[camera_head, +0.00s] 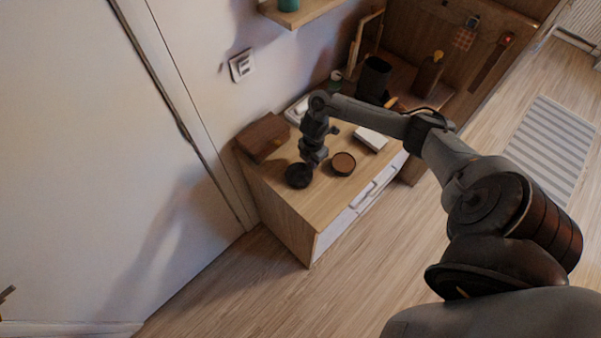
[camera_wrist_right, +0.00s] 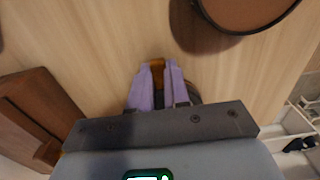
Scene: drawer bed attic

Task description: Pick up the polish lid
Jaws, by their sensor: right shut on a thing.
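The polish lid (camera_head: 299,175) is a dark round disc near the front left of the wooden cabinet top. My right gripper (camera_head: 314,160) points down at its right edge. In the right wrist view, my right gripper (camera_wrist_right: 158,75) has its two purple fingers close together, with a small orange-brown piece between the tips. A dark curved edge of the lid (camera_wrist_right: 194,96) shows behind the fingers; most of it is hidden. I cannot tell whether the lid is clear of the top. The open polish tin (camera_head: 343,163), brown inside a dark rim, stands just right; it also shows in the wrist view (camera_wrist_right: 245,10).
A brown wooden box (camera_head: 263,138) stands left on the cabinet top (camera_head: 318,205). A white box (camera_head: 371,139), a dark cylinder (camera_head: 374,77) and a brown bottle (camera_head: 428,74) stand farther back. A wall shelf (camera_head: 305,14) hangs above. The top's front corner is clear.

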